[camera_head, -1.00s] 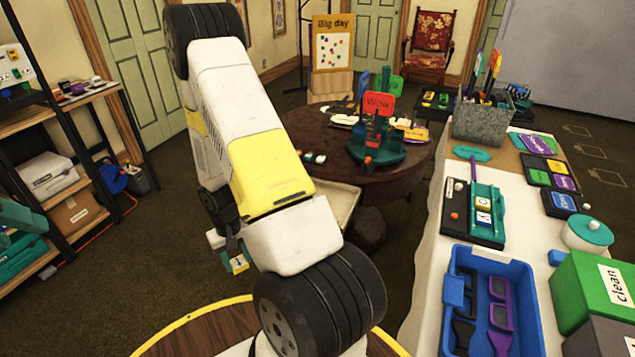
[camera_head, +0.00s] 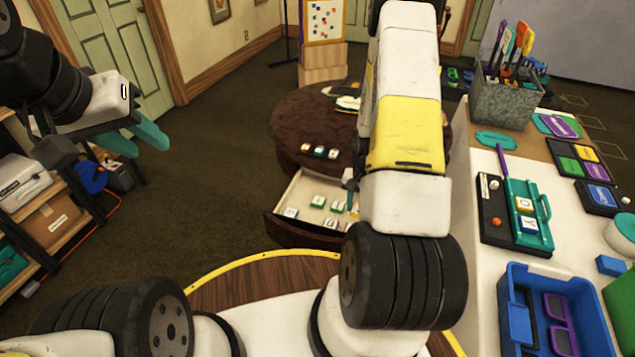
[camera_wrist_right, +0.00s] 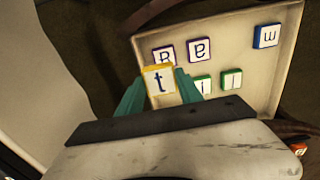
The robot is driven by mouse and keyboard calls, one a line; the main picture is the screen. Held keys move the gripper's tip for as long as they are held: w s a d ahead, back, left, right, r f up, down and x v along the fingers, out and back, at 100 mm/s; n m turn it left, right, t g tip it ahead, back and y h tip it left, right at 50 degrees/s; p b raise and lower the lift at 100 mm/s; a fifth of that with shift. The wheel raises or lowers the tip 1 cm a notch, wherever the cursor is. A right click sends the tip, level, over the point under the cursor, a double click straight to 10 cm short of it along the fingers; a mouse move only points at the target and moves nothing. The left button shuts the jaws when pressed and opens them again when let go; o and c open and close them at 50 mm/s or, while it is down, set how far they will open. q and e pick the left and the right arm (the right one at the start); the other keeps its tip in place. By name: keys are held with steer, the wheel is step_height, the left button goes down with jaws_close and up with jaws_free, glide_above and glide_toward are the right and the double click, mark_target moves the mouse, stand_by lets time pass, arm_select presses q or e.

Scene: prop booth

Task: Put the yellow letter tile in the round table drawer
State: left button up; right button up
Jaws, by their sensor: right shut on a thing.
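The yellow letter tile (camera_wrist_right: 159,79), a white "t" face with yellow edges, is between the teal fingers of my right gripper (camera_wrist_right: 158,88). In the head view my right gripper (camera_head: 352,190) is mostly hidden by its arm, at the right side of the open drawer. The round table drawer (camera_head: 292,195) is pulled out below the dark round table (camera_head: 290,120) and holds several letter tiles.
Three small tiles (camera_head: 319,151) lie on the round table top. A long table (camera_head: 470,220) at right carries a teal tile tray (camera_head: 525,205), a blue bin (camera_head: 513,317) and a grey holder (camera_head: 503,102). Shelves stand at left; floor between is clear.

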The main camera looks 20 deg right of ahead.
step_height(320, 180, down, 4)
steer(key=shift+r, duration=0.1)
steer(key=shift+w+a+f, duration=0.15)
steer(key=shift+a+f, duration=0.05)
steer(key=shift+a, duration=0.1)
glide_above(310, 221)
steer(key=shift+d+f, duration=0.1)
steer(key=shift+f, duration=2.4)
steer(key=shift+f, duration=0.15)
steer(key=o, duration=1.3)
